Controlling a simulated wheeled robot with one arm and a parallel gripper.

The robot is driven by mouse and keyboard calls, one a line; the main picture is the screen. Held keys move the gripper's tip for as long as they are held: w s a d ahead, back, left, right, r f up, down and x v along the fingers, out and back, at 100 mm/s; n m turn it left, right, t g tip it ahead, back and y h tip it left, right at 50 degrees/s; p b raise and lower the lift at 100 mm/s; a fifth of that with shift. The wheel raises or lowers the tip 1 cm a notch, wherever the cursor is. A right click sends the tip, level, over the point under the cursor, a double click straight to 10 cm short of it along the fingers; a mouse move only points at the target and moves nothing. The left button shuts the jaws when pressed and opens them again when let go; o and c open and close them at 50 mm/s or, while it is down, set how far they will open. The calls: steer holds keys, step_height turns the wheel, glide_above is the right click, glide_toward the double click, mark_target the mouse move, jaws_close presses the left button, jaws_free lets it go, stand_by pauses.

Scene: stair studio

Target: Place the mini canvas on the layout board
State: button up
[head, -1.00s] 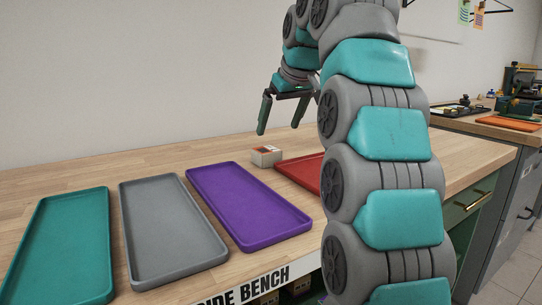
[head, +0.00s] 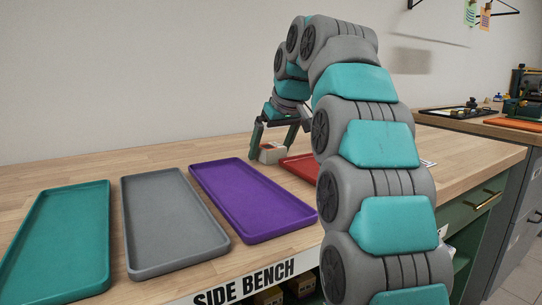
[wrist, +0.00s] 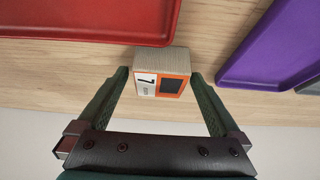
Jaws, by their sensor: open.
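A small pale block (head: 272,155) stands on the wooden bench by the red tray; it seems to be the mini canvas. In the wrist view the block (wrist: 162,72) has pale wood-like sides and a face with an orange, white and dark label. My gripper (head: 273,149) is open, pointing down over the block. In the wrist view its fingers (wrist: 158,80) stand on either side of the block, with a small gap showing at each side. I cannot pick out a layout board for certain.
Teal (head: 62,235), grey (head: 172,220) and purple (head: 250,200) empty trays lie in a row on the bench (head: 130,172). A red tray (head: 300,168) is partly hidden by my arm; it shows in the wrist view (wrist: 90,20). A second counter stands at the right.

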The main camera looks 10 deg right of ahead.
steer(key=c, duration=1.5)
steer(key=shift+r, duration=0.25)
